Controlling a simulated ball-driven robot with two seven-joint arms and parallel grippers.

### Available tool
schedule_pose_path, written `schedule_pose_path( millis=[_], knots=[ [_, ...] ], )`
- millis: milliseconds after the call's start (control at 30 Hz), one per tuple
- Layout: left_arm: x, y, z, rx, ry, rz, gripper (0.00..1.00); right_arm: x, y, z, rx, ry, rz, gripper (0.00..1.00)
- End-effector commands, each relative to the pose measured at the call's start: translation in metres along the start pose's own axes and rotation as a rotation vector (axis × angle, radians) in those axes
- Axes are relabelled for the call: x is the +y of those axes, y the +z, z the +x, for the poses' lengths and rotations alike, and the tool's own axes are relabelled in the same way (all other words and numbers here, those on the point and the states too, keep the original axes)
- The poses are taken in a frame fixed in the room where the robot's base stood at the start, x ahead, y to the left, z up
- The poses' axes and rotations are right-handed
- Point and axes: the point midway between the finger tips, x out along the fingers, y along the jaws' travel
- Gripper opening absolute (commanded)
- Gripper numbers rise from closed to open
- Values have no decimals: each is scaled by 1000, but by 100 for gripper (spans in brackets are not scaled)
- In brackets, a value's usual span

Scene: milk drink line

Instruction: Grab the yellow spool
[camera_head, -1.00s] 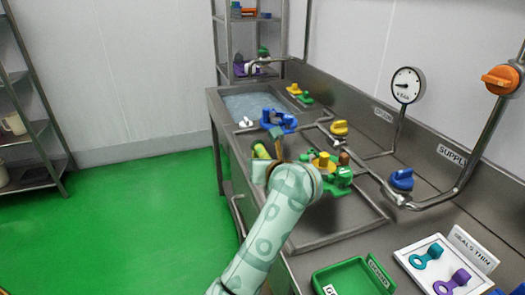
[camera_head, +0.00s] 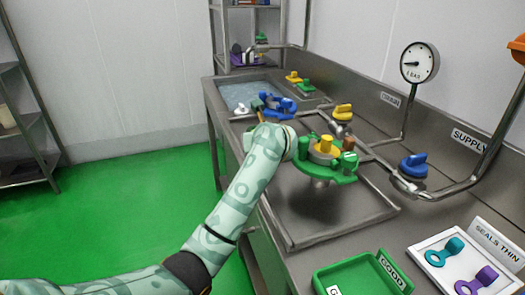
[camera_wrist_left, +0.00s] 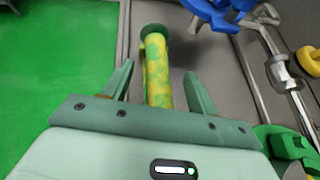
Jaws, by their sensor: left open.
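The yellow spool (camera_wrist_left: 157,78) is a yellow cylinder with green patches and a dark green flanged end, seen in the left wrist view. It runs lengthwise between the two fingers of my left gripper (camera_wrist_left: 158,72). The fingers are apart, with gaps visible on both sides of the spool. Its near end is hidden by the gripper body. In the head view my left forearm and wrist cover the spool and most of the gripper. My right gripper is not in view.
A blue fitting (camera_head: 278,105) is just beyond. Pipes and a blue valve handle (camera_head: 413,166) lie to the right. A green tray (camera_head: 350,278) sits at the front.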

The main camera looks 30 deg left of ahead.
Motion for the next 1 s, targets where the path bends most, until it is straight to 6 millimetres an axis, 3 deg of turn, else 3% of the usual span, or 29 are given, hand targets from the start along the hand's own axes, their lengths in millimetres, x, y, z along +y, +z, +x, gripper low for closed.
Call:
schedule_pose_path(
  millis=[100,333,567,1000],
  knots=[
    [0,-3,14,2,1,1,58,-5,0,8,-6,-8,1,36],
    [0,1,14,-1,-1,-1,58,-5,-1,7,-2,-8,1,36],
    [0,0,14,0,-1,0,0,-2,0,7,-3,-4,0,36],
    [0,8,9,-2,-2,-2,0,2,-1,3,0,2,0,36]
  ],
)
